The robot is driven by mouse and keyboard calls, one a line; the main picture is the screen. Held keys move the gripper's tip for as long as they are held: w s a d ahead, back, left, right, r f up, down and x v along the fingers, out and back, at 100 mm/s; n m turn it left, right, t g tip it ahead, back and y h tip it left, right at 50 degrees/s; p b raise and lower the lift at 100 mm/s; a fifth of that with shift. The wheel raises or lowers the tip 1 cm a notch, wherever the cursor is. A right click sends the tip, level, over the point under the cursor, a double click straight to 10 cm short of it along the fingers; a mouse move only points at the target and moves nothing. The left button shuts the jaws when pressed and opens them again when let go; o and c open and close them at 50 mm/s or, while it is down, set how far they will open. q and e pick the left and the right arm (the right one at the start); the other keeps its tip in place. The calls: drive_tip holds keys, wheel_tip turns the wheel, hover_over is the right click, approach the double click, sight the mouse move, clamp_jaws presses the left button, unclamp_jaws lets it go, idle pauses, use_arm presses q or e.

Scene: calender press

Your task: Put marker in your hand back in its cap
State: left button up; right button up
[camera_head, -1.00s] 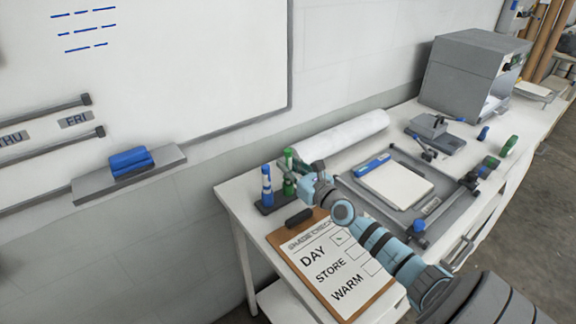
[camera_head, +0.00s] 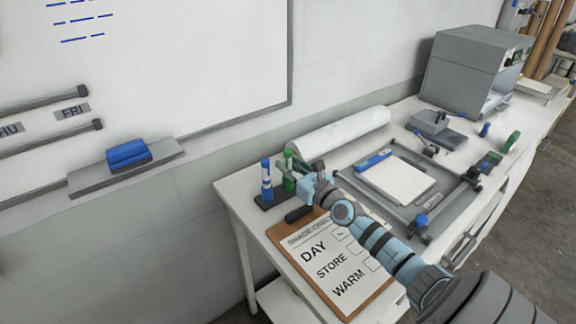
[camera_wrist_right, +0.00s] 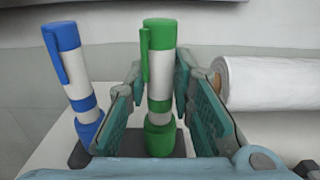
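A green and white marker (camera_wrist_right: 160,75) stands upright with its lower end in a green cap (camera_wrist_right: 159,138) in a dark holder. It also shows in the head view (camera_head: 288,164). My right gripper (camera_wrist_right: 161,75) has its two fingers on either side of this marker, with narrow gaps showing between fingers and marker. It looks open, around the marker. A blue and white marker (camera_wrist_right: 74,70) stands to the left in a blue cap (camera_wrist_right: 89,127), tilted in the wrist view; it shows upright in the head view (camera_head: 266,179). My left gripper is not in view.
A clipboard (camera_head: 292,270) lies in front of the holder (camera_head: 262,202), with a dark eraser-like block (camera_head: 298,214) by its top edge. A white roll (camera_head: 340,132) lies behind. A grey press frame (camera_head: 425,222) is to the right. A whiteboard (camera_head: 200,60) hangs at left.

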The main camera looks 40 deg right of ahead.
drive_tip(key=shift+o, duration=1.3)
